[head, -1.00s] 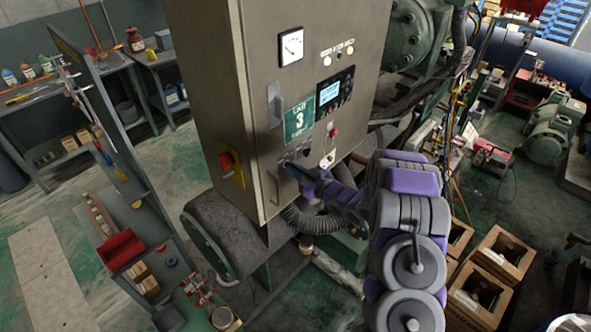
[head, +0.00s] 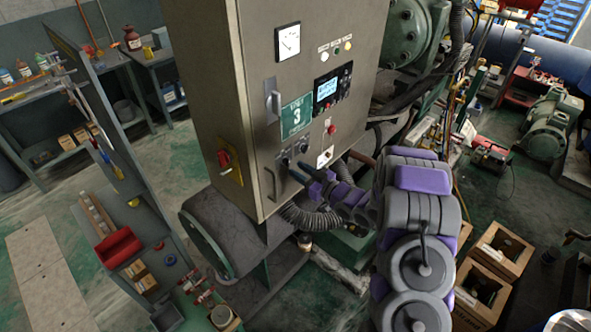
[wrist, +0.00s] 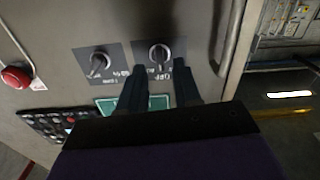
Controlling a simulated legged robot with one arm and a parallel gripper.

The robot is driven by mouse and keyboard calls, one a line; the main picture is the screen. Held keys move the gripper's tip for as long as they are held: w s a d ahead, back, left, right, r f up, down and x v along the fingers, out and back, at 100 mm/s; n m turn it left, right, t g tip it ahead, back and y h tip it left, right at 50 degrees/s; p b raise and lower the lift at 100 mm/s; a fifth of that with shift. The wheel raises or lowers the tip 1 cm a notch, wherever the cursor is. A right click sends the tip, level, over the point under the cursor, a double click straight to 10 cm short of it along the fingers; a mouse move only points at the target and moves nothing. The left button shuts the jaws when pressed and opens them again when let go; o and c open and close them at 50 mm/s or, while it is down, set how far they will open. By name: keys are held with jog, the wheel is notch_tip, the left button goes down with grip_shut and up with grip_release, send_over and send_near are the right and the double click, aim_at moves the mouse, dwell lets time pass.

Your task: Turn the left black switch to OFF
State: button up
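The left black switch (head: 285,162) is on the lower front of the grey control cabinet, beside a second black switch (head: 303,146). The wrist view is upside down, so the left switch (wrist: 158,54) shows to the right of the other switch (wrist: 98,62). Its knob stands nearly upright in that view, by an inverted OFF label; the label is partly covered by my fingers. My gripper (head: 309,169) is in front of the panel, just right of and below the left switch. Its two fingers (wrist: 158,88) are apart with nothing between them, and the knob is beyond their tips.
A cabinet handle (head: 269,184) is left of and below the switches. A red button (head: 331,129), a green Unit 3 plate (head: 297,116) and a display (head: 328,90) are above. A red rotary switch (head: 225,160) is on the cabinet's side. A corrugated hose (head: 305,217) runs below.

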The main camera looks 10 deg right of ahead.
jog(key=b+v, duration=0.1)
jog(key=v, duration=0.5)
jog(key=shift+w, duration=0.1)
dwell(0.5)
